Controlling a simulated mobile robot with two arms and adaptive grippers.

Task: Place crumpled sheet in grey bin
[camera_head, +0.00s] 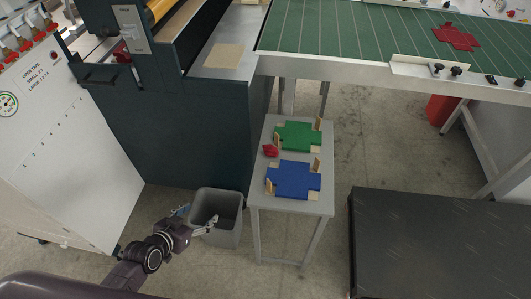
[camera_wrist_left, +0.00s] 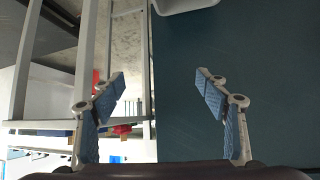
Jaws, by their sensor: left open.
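A small red crumpled sheet (camera_head: 270,151) lies on the left edge of the narrow grey table (camera_head: 292,205), beside the green and blue blanks. The grey bin (camera_head: 234,232) stands on the floor left of that table, against the dark machine. My left gripper (camera_head: 197,219) is at the near left side of the bin, with its fingers apart. In the left wrist view my left gripper (camera_wrist_left: 160,84) is open with nothing between its blue pads, and a pale rim, likely the bin's (camera_wrist_left: 186,5), shows at the top. My right gripper is not in view.
A green cross-shaped blank (camera_head: 299,136) and a blue one (camera_head: 293,179) lie on the narrow table with small wooden blocks. A dark machine (camera_head: 190,135) stands behind the bin. A black platform (camera_head: 440,240) is at right. Bare floor lies between table and platform.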

